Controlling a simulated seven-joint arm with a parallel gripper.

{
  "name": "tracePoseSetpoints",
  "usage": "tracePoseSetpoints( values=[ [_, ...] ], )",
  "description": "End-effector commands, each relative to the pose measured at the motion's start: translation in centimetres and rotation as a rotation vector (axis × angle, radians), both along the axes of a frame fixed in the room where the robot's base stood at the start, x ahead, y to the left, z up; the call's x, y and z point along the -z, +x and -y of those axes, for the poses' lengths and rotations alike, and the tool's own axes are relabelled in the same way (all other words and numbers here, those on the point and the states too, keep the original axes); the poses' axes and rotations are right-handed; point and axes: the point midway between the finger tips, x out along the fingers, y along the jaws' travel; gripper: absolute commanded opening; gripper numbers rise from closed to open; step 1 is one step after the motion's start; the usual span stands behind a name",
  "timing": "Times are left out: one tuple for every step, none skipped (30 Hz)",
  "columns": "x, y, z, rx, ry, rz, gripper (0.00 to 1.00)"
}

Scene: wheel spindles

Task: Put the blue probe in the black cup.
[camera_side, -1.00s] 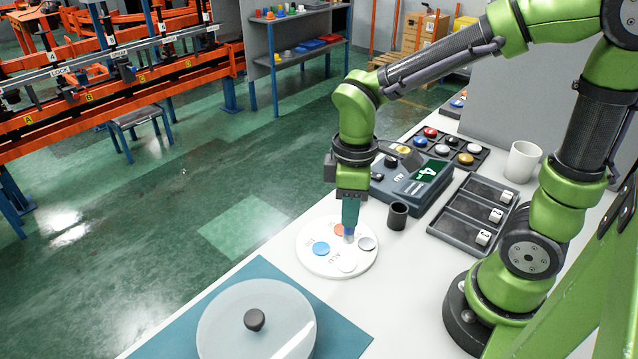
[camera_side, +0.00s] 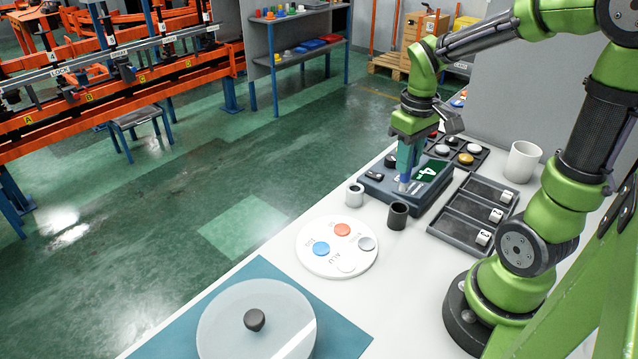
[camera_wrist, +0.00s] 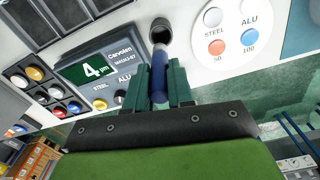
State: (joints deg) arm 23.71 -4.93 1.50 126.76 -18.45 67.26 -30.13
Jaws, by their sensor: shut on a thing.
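The blue probe (camera_side: 405,184) hangs upright, tip down, in my gripper (camera_side: 408,165), which is shut on it. In the side view it appears just behind the black cup (camera_side: 398,215), in front of the grey gauge box; its exact height is hard to tell. In the wrist view the probe (camera_wrist: 158,88) sits between the two green fingers, its pale tip pointing toward the black cup (camera_wrist: 160,29). The cup stands upright and its mouth is open. The tip looks outside the cup.
A small pale cup (camera_side: 354,194) stands left of the black cup. The gauge box (camera_side: 432,180) showing "4" is close behind. A white disc (camera_side: 325,262) with coloured spots lies in front, a dark tray (camera_side: 455,233) to the right, and a white mug (camera_side: 522,161) farther back.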

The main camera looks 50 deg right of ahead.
Motion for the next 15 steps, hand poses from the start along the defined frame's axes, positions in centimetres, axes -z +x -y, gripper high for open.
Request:
tracePoseSetpoints(
  values=[
    [0.8, -0.2, 0.0, 0.015, 0.004, -0.01, 0.0],
    [1.4, -0.2, -0.1, 0.019, 0.006, -0.013, 0.0],
    [2.2, -0.3, -0.2, 0.02, 0.008, -0.014, 0.0],
    [2.8, -0.3, -0.2, 0.02, 0.007, -0.014, 0.0],
    [3.4, -0.2, -0.1, 0.019, 0.006, -0.014, 0.0],
    [4.1, -0.2, -0.1, 0.019, 0.007, -0.013, 0.0],
    [4.6, -0.2, -0.2, 0.018, 0.007, -0.013, 0.0],
    [5.0, -0.2, -0.2, 0.019, 0.007, -0.012, 0.0],
    [5.4, -0.2, -0.2, 0.018, 0.005, -0.01, 0.0],
    [5.6, -0.1, -0.2, 0.018, 0.005, -0.01, 0.0],
    [5.8, -0.1, -0.2, 0.017, 0.004, -0.009, 0.0],
    [6.2, -0.2, -0.2, 0.017, 0.005, -0.011, 0.0],
    [6.6, -0.2, -0.2, 0.016, 0.005, -0.011, 0.0],
    [7.0, -0.2, -0.2, 0.017, 0.007, -0.012, 0.0],
    [7.6, -0.2, -0.2, 0.017, 0.007, -0.012, 0.0]
  ],
)
